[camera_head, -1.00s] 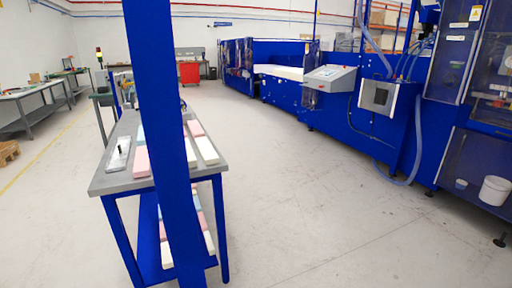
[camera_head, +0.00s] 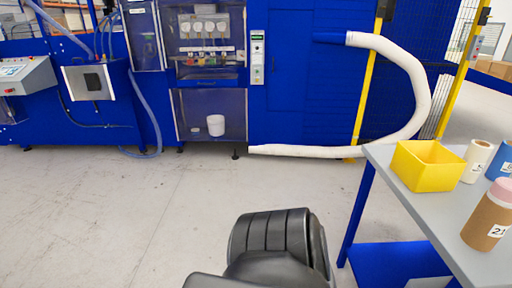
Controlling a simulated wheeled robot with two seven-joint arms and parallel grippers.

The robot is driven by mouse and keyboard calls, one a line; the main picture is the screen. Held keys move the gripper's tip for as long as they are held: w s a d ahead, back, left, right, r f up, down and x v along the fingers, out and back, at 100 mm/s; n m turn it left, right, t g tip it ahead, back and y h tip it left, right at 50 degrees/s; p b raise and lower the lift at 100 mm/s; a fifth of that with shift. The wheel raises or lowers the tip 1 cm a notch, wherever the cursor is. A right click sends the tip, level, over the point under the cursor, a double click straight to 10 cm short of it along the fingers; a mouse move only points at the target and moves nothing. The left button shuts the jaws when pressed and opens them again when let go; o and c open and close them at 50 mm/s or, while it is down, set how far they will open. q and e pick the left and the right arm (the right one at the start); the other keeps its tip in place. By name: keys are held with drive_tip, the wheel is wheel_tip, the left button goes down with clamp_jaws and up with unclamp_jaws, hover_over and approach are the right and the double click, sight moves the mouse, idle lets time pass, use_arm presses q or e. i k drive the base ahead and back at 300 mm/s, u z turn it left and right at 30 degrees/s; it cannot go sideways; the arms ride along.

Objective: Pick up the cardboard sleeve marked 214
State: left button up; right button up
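A brown cardboard sleeve (camera_head: 487,218) stands upright near the right edge of the picture, on a grey table. Something pink shows at its top. Its white label reads "21", with any further digit turned out of sight. A white sleeve (camera_head: 477,162) and a blue sleeve (camera_head: 501,162) stand behind it, their labels too small or cut off to read surely. Neither of my grippers is in view.
A yellow open box (camera_head: 428,165) stands on the grey table (camera_head: 426,208), left of the sleeves. The table has blue legs and a lower shelf. Open floor (camera_head: 130,215) lies to its left. A blue machine (camera_head: 210,90) and a white hose (camera_head: 415,80) stand behind.

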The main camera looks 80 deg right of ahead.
sight(490, 222)
drive_tip(key=z, duration=2.55)
drive_tip(key=i, duration=2.65)
drive_tip(key=z, duration=3)
drive_tip(key=i, duration=0.55)
drive_tip(key=z, duration=2.55)
